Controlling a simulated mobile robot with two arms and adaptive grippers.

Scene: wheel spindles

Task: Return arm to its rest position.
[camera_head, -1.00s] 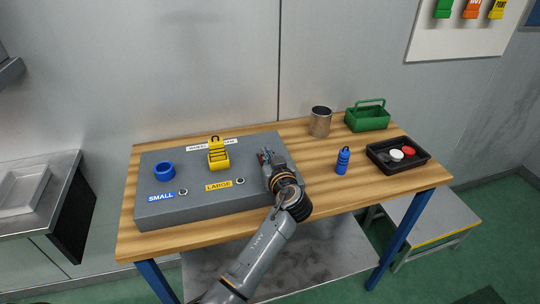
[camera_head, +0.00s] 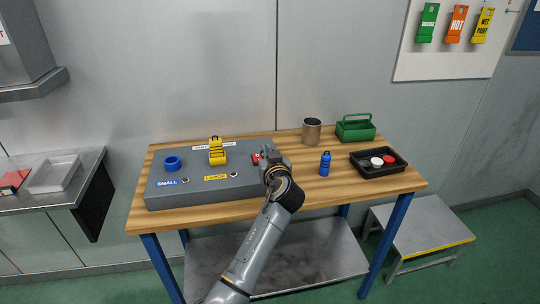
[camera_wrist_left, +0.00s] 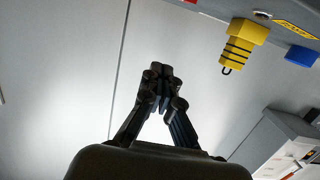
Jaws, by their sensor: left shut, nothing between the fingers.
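My left arm comes up from the bottom of the head view. Its gripper (camera_head: 267,153) is over the right end of the grey board (camera_head: 190,196). In the left wrist view the fingers (camera_wrist_left: 160,72) are together and hold nothing. A yellow spindle piece (camera_head: 217,156) stands on the board behind the LARGE label, left of the gripper. A blue ring (camera_head: 172,163) sits on the board behind the SMALL label. In the wrist view the yellow piece (camera_wrist_left: 243,45) and a blue piece (camera_wrist_left: 301,56) show at upper right, apart from the fingers. My right gripper is not in view.
On the wooden table (camera_head: 300,195) stand a blue bottle-like piece (camera_head: 325,164), a metal cup (camera_head: 312,132), a green caddy (camera_head: 356,129) and a black tray (camera_head: 377,172) with small discs. A red spot (camera_head: 256,159) shows beside the gripper. A low bench (camera_head: 420,232) stands at right.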

